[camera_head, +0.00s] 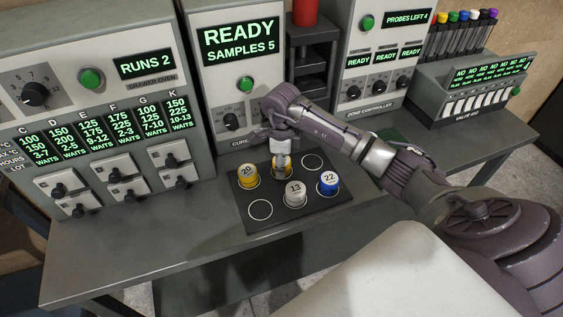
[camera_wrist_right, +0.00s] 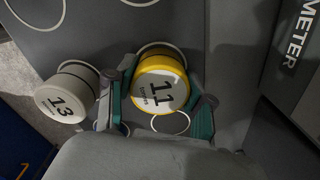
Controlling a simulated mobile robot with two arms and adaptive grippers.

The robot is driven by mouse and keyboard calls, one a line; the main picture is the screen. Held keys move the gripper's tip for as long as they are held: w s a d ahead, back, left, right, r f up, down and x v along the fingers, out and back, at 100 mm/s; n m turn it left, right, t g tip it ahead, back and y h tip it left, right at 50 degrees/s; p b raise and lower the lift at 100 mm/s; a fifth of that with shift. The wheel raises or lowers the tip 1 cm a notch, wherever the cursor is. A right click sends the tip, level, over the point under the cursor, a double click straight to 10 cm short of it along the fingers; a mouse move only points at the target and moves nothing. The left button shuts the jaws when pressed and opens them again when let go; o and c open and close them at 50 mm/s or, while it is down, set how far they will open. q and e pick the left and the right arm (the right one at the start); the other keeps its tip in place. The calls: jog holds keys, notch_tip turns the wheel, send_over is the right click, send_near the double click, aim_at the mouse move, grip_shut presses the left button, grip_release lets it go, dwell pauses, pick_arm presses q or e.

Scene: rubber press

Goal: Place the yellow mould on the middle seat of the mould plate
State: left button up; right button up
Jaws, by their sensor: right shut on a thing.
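The dark mould plate (camera_head: 275,222) lies on the bench with ringed seats in two rows. My right gripper (camera_wrist_right: 160,100) is shut on the yellow mould marked 11 (camera_wrist_right: 158,82), one finger on each side. In the head view this yellow mould (camera_head: 281,172) is upright at the back row's middle seat, partly hidden by the gripper. An arc of a seat ring shows beyond it in the wrist view. I cannot tell whether it touches the plate. Another yellow mould, 20 (camera_head: 247,176), stands on the back-left seat. My left gripper is not in view.
White mould 13 (camera_head: 295,194) and blue mould 22 (camera_head: 328,183) stand in the front row. The front-left seat (camera_head: 260,209) and back-right seat (camera_head: 313,162) are empty. The oven (camera_head: 100,80), cure station (camera_head: 238,60) and zone controller (camera_head: 375,55) stand behind the plate.

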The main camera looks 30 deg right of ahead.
jog(key=shift+f, duration=0.15)
jog(key=o, duration=1.3)
jog(key=shift+r, duration=0.35)
notch_tip(320, 180, up, 11)
jog(key=b, duration=0.3)
jog(key=shift+f, duration=0.2)
jog(key=shift+r, duration=0.55)
